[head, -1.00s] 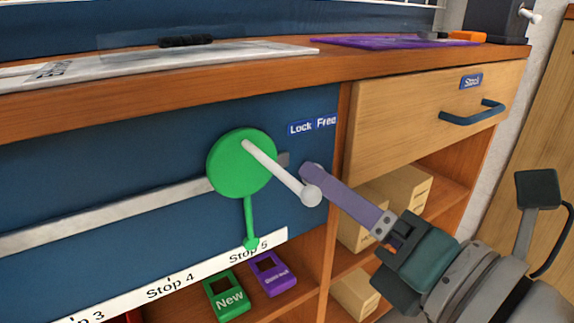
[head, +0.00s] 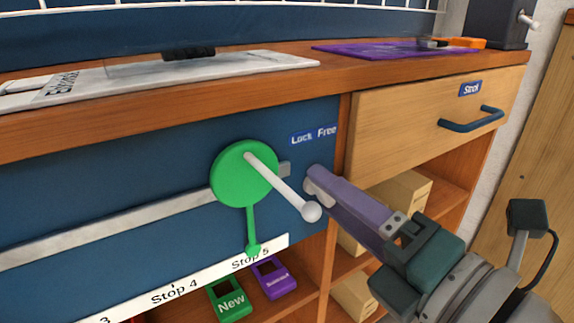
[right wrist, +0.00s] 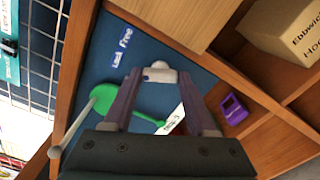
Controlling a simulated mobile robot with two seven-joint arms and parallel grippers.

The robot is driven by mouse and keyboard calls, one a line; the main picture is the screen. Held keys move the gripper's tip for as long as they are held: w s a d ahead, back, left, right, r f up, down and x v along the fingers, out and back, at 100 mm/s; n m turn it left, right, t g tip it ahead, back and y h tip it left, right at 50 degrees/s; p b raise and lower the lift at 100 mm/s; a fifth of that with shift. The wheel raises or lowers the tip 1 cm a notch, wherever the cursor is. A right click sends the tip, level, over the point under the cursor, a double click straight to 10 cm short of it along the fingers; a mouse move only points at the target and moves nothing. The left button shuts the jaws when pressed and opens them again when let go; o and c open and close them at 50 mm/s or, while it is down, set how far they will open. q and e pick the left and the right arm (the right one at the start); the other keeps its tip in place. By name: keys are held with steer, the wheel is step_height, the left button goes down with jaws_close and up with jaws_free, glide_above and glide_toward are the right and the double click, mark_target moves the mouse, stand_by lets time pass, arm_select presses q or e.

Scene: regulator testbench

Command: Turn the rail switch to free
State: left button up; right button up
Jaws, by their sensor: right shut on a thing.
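The rail switch shows as a small pale grey-white knob (right wrist: 160,74) in the right wrist view, on the blue panel below the "Lock" and "Free" labels (right wrist: 122,46). My right gripper (head: 318,184) has its purple fingers around the knob and is shut on it. In the head view the fingers largely hide the switch, and the labels (head: 314,135) sit just above the fingertips. I cannot tell which label the switch points to. My left gripper is not in view.
A green disc (head: 240,178) with a white ball-ended handle (head: 285,187) stands left of my gripper, the ball close to my fingers. Its green pointer is near "Stop 5". A wooden drawer (head: 410,115) is at right. Shelves with boxes lie below.

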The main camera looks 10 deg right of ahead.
steer(key=m+p, duration=0.6)
steer(key=m, duration=0.7)
steer(key=shift+m, duration=0.4)
steer(key=shift+p, duration=0.3)
steer(key=o, duration=1.4)
steer(key=shift+c, duration=0.2)
steer(key=p+v, duration=0.2)
steer(key=v, duration=0.8)
